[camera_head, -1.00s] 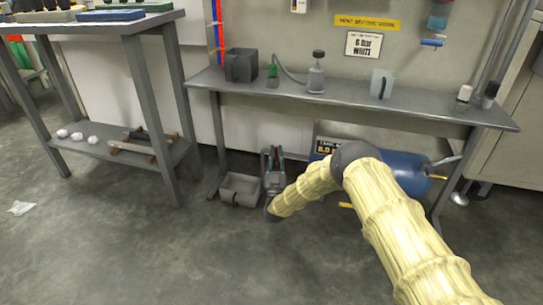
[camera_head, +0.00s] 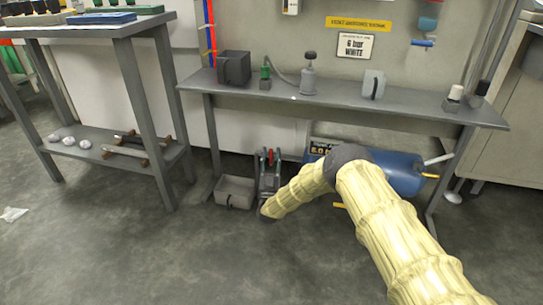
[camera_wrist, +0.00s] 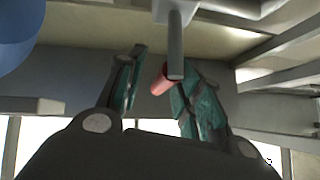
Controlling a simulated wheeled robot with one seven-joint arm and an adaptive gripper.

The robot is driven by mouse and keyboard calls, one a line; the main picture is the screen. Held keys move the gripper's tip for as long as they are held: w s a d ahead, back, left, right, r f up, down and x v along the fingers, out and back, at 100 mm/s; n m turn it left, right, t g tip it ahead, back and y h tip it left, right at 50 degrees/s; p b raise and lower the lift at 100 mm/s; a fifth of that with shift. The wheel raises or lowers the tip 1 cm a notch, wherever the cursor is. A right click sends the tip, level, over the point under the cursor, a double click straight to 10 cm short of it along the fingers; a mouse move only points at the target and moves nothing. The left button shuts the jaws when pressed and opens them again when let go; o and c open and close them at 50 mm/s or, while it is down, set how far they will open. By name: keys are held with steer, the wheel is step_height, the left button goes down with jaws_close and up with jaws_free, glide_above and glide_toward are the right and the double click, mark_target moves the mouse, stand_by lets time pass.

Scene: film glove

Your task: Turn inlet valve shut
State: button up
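My gripper (camera_head: 269,160) is under the workbench, pointing up, with its fingers apart. In the wrist view, the teal-padded fingers of my gripper (camera_wrist: 153,85) stand on either side of a small red handle (camera_wrist: 160,78). The handle is close to the right finger; I cannot tell whether they touch. A grey rod (camera_wrist: 175,45) hangs by the handle and partly overlaps the right finger. The red handle (camera_head: 270,156) also shows between the fingers in the head view. No label shows that it is the inlet valve. A blue tank (camera_head: 395,172) lies to the right, partly behind my arm.
The grey workbench (camera_head: 345,103) stands above my gripper, with a dark box, a bottle and jugs on it. A grey bin (camera_head: 235,192) sits on the floor just left of my gripper. A shelf table (camera_head: 95,30) stands at left. The front floor is clear.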

mark_target(271, 159)
steer(key=shift+v, duration=6.05)
